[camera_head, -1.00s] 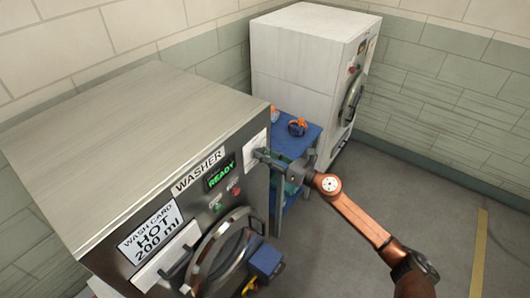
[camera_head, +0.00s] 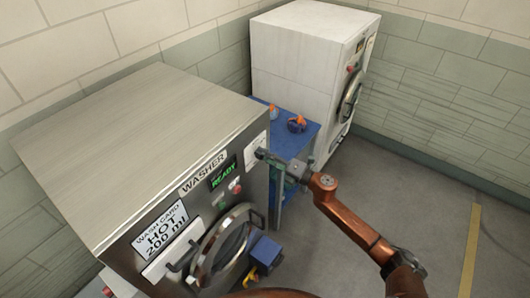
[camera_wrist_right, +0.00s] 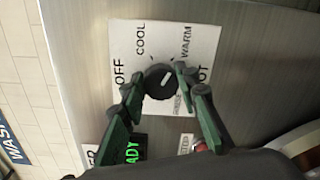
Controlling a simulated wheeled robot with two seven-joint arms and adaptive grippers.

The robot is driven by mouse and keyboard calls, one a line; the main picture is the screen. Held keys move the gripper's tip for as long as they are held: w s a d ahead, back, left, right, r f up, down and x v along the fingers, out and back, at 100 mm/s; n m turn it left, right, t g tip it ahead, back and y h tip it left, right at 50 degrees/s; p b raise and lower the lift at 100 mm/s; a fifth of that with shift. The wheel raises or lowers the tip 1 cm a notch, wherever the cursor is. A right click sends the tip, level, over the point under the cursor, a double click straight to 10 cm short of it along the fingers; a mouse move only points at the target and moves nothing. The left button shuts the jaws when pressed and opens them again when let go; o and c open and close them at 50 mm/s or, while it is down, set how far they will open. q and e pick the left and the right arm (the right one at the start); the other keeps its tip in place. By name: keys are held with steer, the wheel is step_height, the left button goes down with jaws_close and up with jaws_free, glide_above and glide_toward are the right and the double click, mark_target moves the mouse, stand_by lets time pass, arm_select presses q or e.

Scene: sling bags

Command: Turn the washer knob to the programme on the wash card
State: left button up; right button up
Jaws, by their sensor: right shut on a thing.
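The washer (camera_head: 130,140) is at left in the head view, with a green READY display (camera_head: 223,174). Its wash card (camera_head: 160,231) reads HOT 200 ml. The dark round knob (camera_wrist_right: 158,82) is on a white dial plate (camera_wrist_right: 128,48) in the right wrist view. OFF, COOL, WARM and HOT surround it, plus a smaller label I cannot read surely. A short white mark on the knob slants toward the WARM/HOT side; its exact setting is unclear. My right gripper (camera_wrist_right: 157,80) is shut on the knob, one finger on each side. My left gripper is not in view.
The washer's round door (camera_head: 222,248) is at its front, near a blue box-like thing (camera_head: 266,250). A blue table (camera_head: 294,140) with orange and blue items stands between the washer and a white machine (camera_head: 300,75). Open floor lies at right.

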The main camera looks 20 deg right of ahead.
steer(key=shift+f+m+p, duration=0.15)
steer(key=shift+m+p, duration=1.85)
steer(key=shift+m, duration=1.15)
steer(key=shift+f+m+p, duration=0.15)
steer(key=shift+m+p, duration=1.8)
steer(key=shift+m, duration=1.2)
steer(key=o, duration=1.2)
steer(key=shift+c, duration=0.2)
